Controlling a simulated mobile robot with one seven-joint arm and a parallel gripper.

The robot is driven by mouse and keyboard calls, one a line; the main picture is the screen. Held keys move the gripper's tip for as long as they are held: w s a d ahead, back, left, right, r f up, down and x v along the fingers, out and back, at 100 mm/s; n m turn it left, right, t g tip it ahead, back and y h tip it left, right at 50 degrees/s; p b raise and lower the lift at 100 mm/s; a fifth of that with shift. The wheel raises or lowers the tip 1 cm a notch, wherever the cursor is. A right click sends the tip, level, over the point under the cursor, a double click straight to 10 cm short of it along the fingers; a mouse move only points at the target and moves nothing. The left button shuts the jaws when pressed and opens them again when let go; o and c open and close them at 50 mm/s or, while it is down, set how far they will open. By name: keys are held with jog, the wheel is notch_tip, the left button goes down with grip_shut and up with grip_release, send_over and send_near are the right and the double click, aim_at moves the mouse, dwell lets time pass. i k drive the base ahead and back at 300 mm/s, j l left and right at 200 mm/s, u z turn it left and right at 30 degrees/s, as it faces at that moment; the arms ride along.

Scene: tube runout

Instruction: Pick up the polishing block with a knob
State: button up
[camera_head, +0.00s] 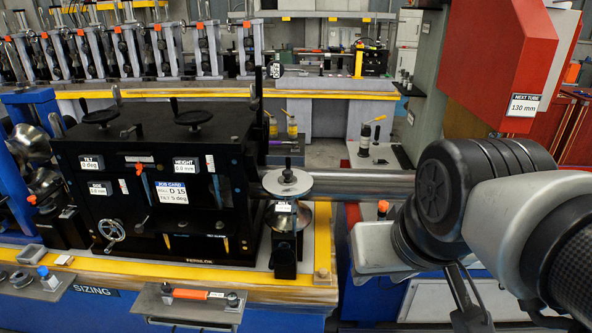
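I cannot single out the polishing block with certainty. Small knobbed pieces lie on the ledge at the lower left: a dark-knobbed piece (20,279) and a small block with a blue knob (45,276). A grey plate (180,315) at the front edge bears an orange-handled tool (190,294) and small dark knobs. My gripper (490,312) is at the lower right, far from these pieces. Its dark finger parts run down to the bottom edge and are cut off, so I cannot tell its opening or whether it holds anything.
A black machine (150,215) with labels and a handwheel fills the left middle. A red cabinet (497,60) stands at the upper right. Racks line the back.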

aim_at(322, 276)
jog(key=i+j, duration=0.1)
jog(key=j, duration=0.2)
jog(key=i+j+z, duration=0.15)
jog(key=j, duration=0.2)
jog(key=i+j, duration=0.1)
jog(key=j, duration=0.25)
jog(key=i+j+z, duration=0.15)
jog(key=j, duration=0.15)
jog(key=k, duration=0.05)
